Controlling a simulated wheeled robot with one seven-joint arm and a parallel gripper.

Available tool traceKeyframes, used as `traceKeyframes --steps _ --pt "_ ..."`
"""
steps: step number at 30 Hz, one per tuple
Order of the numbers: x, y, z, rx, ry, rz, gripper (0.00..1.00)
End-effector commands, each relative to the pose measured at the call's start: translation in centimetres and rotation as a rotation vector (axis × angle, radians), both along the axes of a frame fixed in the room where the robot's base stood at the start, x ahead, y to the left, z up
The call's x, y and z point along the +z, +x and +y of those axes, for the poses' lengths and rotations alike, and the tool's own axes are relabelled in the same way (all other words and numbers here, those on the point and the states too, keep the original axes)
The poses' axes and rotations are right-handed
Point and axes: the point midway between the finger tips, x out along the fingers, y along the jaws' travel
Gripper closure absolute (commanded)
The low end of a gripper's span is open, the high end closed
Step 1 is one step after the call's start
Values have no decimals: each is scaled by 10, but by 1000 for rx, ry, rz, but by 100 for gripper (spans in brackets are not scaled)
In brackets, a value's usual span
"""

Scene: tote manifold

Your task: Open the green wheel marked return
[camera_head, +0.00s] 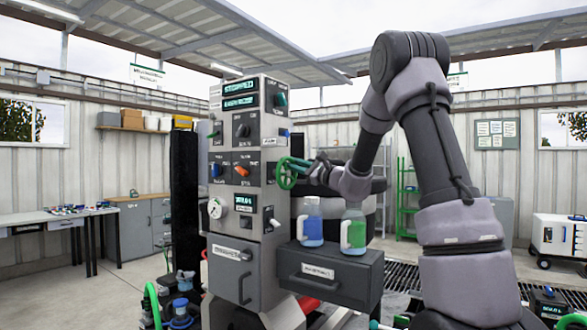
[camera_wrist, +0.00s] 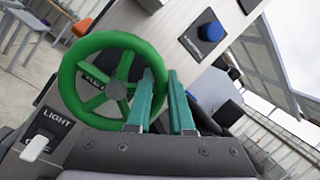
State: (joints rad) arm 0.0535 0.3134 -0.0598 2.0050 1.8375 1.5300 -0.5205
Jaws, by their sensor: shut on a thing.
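The green wheel (camera_head: 287,173) sits on the side of the grey control cabinet, beside its front edge. In the wrist view the green wheel (camera_wrist: 82,47) shows its spokes and round hub. A label behind its spokes is mostly covered and I cannot read it. My gripper (camera_head: 305,171) reaches the wheel from the right. In the wrist view its two teal fingers (camera_wrist: 167,86) are at the right side of the rim, shut on it.
A blue knob (camera_wrist: 210,31) and a white switch marked light (camera_wrist: 35,147) are near the wheel. Two bottles (camera_head: 353,231) stand on a dark drawer box (camera_head: 335,274) below my arm.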

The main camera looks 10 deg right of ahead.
Motion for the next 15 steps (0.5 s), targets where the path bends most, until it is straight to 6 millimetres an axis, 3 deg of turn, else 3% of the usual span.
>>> traceKeyframes --steps 15 --pt "11 -13 13 -1 -347 -343 100"
